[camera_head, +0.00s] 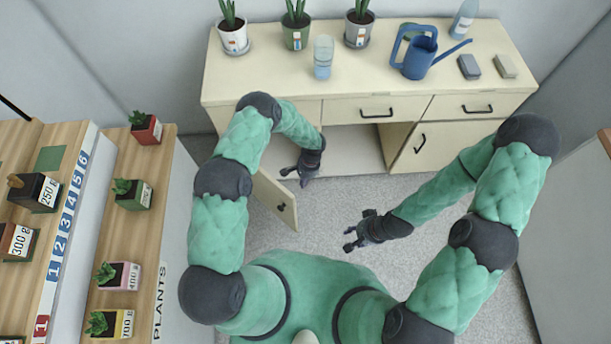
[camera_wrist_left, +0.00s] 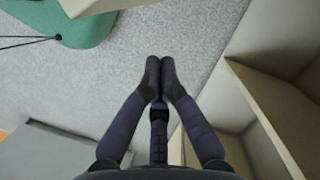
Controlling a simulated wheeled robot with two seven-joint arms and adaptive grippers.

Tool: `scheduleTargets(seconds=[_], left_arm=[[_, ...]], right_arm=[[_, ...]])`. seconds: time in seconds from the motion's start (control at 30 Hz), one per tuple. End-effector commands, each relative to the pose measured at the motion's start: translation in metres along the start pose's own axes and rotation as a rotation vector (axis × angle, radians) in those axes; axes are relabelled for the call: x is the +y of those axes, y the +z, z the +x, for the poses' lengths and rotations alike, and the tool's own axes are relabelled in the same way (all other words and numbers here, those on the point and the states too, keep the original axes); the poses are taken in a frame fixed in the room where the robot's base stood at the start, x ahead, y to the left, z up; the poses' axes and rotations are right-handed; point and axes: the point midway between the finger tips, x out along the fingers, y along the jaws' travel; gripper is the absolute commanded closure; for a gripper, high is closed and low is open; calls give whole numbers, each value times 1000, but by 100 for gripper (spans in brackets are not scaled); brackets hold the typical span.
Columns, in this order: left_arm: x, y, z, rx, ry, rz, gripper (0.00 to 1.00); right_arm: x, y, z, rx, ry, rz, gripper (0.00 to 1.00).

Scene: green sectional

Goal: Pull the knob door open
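The cream knob door (camera_head: 268,203) stands swung out from the left part of the cabinet (camera_head: 237,102), with its dark knob (camera_head: 282,207) facing the room. My left gripper (camera_head: 293,176) is beside the open door, in front of the cabinet opening. In the left wrist view its fingers (camera_wrist_left: 160,62) are together with nothing between them. A cream panel (camera_wrist_left: 115,4) at the top of that view may be the door. My right gripper (camera_head: 348,239) hangs over the carpet, apart from the door and cabinet; its finger gap is too small to judge.
On the cabinet top stand potted plants (camera_head: 233,36), a glass (camera_head: 323,58), a blue watering can (camera_head: 419,56) and a bottle (camera_head: 464,18). Drawers and a right door (camera_head: 433,145) have dark handles. A wooden plant stand (camera_head: 140,220) is at left. Grey carpet (camera_head: 330,215) is clear in between.

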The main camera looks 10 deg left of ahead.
Motion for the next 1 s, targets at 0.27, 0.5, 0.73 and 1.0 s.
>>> scheduleTargets(seconds=[0.27,0.5,0.73,1.0], left_arm=[[-1,28,16,0,0,-1,100],[0,39,19,0,1,-2,100],[0,39,19,0,0,-1,100],[1,39,20,1,-6,26,100]], right_arm=[[1,0,3,0,0,0,60],[1,0,3,0,0,0,60],[1,0,3,0,0,0,60],[2,0,6,0,0,0,60]])
